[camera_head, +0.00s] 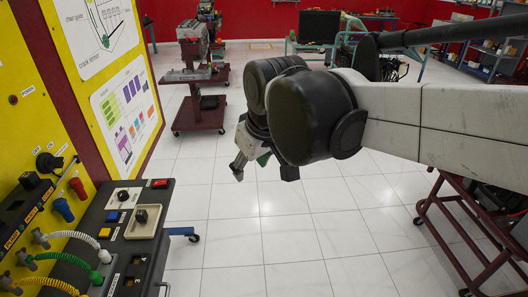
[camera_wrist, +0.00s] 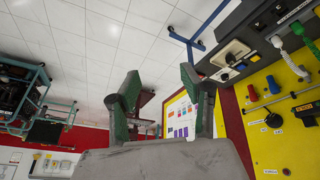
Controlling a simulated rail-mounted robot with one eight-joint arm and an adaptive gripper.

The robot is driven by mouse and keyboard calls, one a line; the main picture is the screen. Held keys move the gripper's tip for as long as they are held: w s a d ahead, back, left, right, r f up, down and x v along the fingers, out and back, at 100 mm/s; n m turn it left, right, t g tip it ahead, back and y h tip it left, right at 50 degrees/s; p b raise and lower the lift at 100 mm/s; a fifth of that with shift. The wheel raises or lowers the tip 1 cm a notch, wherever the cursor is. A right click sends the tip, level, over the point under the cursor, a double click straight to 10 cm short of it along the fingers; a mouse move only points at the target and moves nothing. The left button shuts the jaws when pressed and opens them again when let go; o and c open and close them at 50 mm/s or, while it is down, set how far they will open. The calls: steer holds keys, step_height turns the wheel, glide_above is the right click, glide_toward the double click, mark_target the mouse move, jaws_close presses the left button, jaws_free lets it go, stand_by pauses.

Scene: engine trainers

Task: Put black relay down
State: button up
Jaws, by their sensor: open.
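A small black block (camera_head: 142,216), which looks like the black relay, sits in a beige tray (camera_head: 137,233) on the dark ledge of the yellow trainer panel, at lower left in the head view. The tray also shows in the wrist view (camera_wrist: 238,49), with the dark block (camera_wrist: 230,60) in it. My gripper (camera_head: 250,162) is right of and beyond the tray, over open floor and apart from the ledge. In the wrist view its green-padded fingers (camera_wrist: 160,82) are spread, with nothing between them.
The trainer panel (camera_head: 50,100) stands at the left, with knobs and looping cables (camera_head: 62,258) near the ledge. A red cart (camera_head: 198,115) stands farther back, and another red frame (camera_head: 470,225) is at the right. The tiled floor between is clear.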

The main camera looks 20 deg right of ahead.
steer(key=s+d+f+m+t, duration=0.2)
steer(key=s+d+f+m, duration=0.2)
steer(key=s+d, duration=0.3)
steer(key=s, duration=0.3)
steer(key=shift+s+d+f+m+h, duration=0.25)
steer(key=shift+d+f+m+h, duration=0.05)
steer(key=shift+f+h, duration=0.1)
step_height(320, 180, down, 4)
steer(key=b, duration=0.4)
steer(key=shift+f, duration=0.1)
steer(key=shift+c, duration=0.2)
